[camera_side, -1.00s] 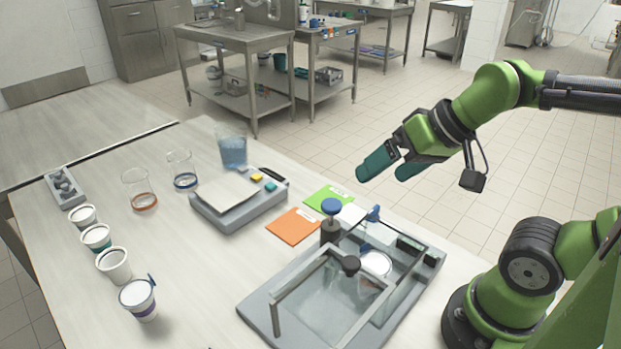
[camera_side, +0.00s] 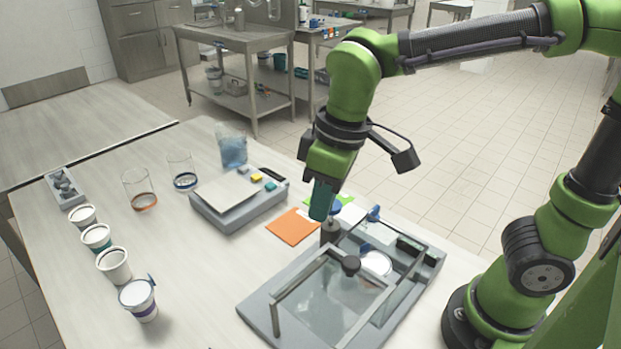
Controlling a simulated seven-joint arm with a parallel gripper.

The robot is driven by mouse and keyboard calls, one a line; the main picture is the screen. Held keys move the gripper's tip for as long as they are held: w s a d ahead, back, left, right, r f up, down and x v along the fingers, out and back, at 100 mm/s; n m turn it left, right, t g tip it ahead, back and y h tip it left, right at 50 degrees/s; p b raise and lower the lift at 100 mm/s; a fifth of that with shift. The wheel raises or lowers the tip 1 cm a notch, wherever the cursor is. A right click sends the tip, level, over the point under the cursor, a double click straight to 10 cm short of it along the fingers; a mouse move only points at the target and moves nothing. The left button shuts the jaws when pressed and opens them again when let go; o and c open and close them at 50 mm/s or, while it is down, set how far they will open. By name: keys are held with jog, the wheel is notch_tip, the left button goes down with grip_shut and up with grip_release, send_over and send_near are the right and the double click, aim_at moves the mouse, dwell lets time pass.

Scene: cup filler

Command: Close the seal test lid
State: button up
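The seal test box is a grey base (camera_side: 255,310) with clear walls, at the front right of the table. A clear lid with a grey frame (camera_side: 300,272) and a black knob (camera_side: 351,265) shows over its front left part; I cannot tell its exact tilt. A white round thing (camera_side: 377,262) shows at the box's right part, uncovered by the lid's frame. My gripper (camera_side: 322,215) points down at a dark post (camera_side: 330,234) with a blue top, behind the lid. Its teal fingers overlap each other and partly hide the blue top. Contact cannot be told.
A scale (camera_side: 238,212) stands behind left, near glass beakers (camera_side: 232,153). Several cups (camera_side: 138,299) line the left side. An orange card (camera_side: 294,227) and a mostly hidden green card lie beside the post. The table's middle front is clear.

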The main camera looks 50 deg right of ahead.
jog(key=a+n+h, duration=0.1)
jog(key=a+n, duration=0.1)
jog(key=a, duration=0.1)
jog(key=a+n+g+h, duration=0.1)
jog(key=a+n, duration=0.1)
jog(key=a+n+g+h, duration=0.1)
jog(key=a+n, duration=0.1)
jog(key=a, duration=0.1)
jog(key=shift+w+a+r, duration=0.2)
jog(key=shift+a, duration=0.1)
grip_shut()
jog(key=n+g+h, duration=0.1)
jog(key=n, duration=0.1)
send_near(339, 276)
jog(key=a+f, duration=0.1)
jog(key=w+a+f, duration=0.1)
jog(key=a+f, duration=0.1)
jog(key=shift+w, duration=0.15)
jog(key=d, duration=0.1)
jog(key=s+d+f, duration=0.1)
jog(key=d, duration=0.1)
jog(key=shift+s, duration=0.2)
jog(key=shift+s+d, duration=0.15)
jog(key=shift+d, duration=0.2)
